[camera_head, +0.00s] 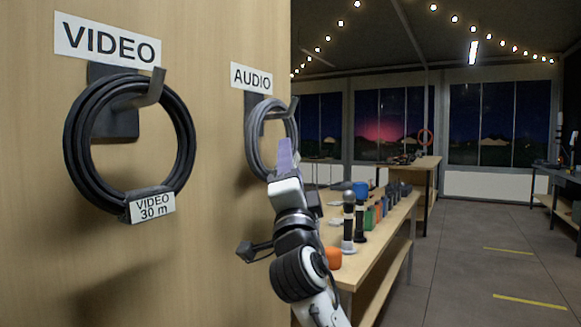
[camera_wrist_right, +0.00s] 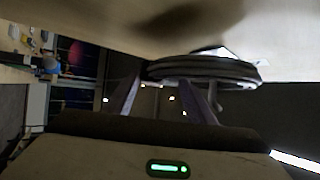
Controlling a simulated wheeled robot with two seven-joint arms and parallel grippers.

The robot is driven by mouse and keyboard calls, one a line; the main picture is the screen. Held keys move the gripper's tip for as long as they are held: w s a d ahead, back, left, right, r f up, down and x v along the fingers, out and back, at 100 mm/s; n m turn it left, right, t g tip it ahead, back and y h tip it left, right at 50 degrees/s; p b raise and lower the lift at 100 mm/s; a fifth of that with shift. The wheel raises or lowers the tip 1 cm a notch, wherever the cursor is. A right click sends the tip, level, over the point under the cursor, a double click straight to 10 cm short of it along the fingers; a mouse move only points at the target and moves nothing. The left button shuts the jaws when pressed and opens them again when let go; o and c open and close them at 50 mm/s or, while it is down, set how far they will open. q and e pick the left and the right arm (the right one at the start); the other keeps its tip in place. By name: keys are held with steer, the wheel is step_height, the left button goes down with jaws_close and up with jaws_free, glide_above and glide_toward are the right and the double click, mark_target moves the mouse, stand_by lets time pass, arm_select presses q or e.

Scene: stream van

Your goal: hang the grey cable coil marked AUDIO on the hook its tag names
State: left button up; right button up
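The grey cable coil (camera_head: 252,142) hangs on the hook (camera_head: 292,107) under the AUDIO sign (camera_head: 251,78) on the wooden panel. Its top runs behind the hook's upturned tip. Its tag is not visible in the head view. My right gripper (camera_head: 284,156) is at the coil's lower right side and covers part of it. In the right wrist view the coil (camera_wrist_right: 215,70) lies just beyond the fingertips. There the fingers of my right gripper (camera_wrist_right: 164,85) stand apart, with no clear grip on the cable. My left gripper is not in view.
A black coil (camera_head: 78,145) tagged VIDEO 30 m hangs on the hook (camera_head: 152,88) under the VIDEO sign (camera_head: 107,42). A bench (camera_head: 375,238) with several small items stands to the right of the panel. The floor (camera_head: 450,265) further right is clear.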

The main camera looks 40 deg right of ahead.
steer(key=shift+f, duration=0.1)
steer(key=b+v, duration=0.2)
steer(key=v, duration=0.8)
arm_select(q)
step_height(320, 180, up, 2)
steer(key=p, duration=0.2)
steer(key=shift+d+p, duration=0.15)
steer(key=shift+p, duration=0.2)
arm_select(e)
steer(key=s+d, duration=0.3)
steer(key=s, duration=0.4)
steer(key=shift+s, duration=0.3)
steer(key=shift+f, duration=0.1)
